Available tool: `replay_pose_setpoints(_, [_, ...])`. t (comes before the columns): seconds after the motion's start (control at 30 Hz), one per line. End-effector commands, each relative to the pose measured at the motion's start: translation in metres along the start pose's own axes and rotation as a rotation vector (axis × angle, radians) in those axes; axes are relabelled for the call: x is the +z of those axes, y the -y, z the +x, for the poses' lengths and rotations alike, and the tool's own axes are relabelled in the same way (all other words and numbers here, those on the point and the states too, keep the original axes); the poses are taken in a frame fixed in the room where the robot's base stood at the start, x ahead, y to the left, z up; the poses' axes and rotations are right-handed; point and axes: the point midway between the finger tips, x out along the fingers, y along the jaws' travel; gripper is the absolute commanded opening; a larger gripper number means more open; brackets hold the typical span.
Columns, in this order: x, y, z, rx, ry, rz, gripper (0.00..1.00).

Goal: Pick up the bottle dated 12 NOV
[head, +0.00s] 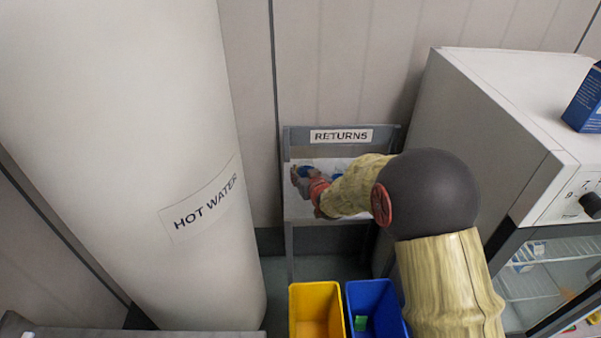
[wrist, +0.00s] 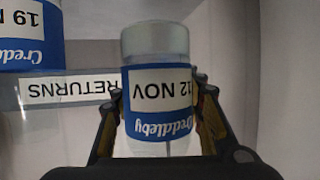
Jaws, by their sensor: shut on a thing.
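The bottle dated 12 NOV (wrist: 158,80) is in the middle of the wrist view, with a pale grey cap and a blue label that reads upside down. My gripper (wrist: 159,92) is shut on it, one finger on each side. In the head view my gripper (head: 309,190) is over the RETURNS stand (head: 290,208), mostly behind my arm. Whether the bottle touches the stand I cannot tell. A second blue-labelled bottle (wrist: 30,40), its date starting with 19, is cut off at the upper left of the wrist view.
A large white HOT WATER cylinder (head: 130,150) stands at the left. A white cabinet (head: 500,130) with a glass door is at the right, a blue box (head: 585,105) on top. A yellow bin (head: 316,290) and a blue bin (head: 370,292) stand below the stand.

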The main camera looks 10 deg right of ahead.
Motion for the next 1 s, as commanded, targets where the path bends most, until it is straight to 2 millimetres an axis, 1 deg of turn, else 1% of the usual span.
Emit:
replay_pose_setpoints(0.03, [-0.005, 0.000, -0.007, 0.000, -0.001, 0.000, 0.08])
replay_pose_setpoints(0.1, [-0.010, 0.000, -0.015, 0.000, -0.002, 0.000, 0.08])
replay_pose_setpoints(0.33, [-0.024, 0.000, -0.041, 0.000, -0.002, 0.000, 0.08])
replay_pose_setpoints(0.7, [-0.024, 0.001, -0.086, 0.000, -0.002, 0.000, 0.08])
replay_pose_setpoints(1.0, [-0.024, 0.001, -0.115, 0.000, -0.001, 0.000, 0.08])
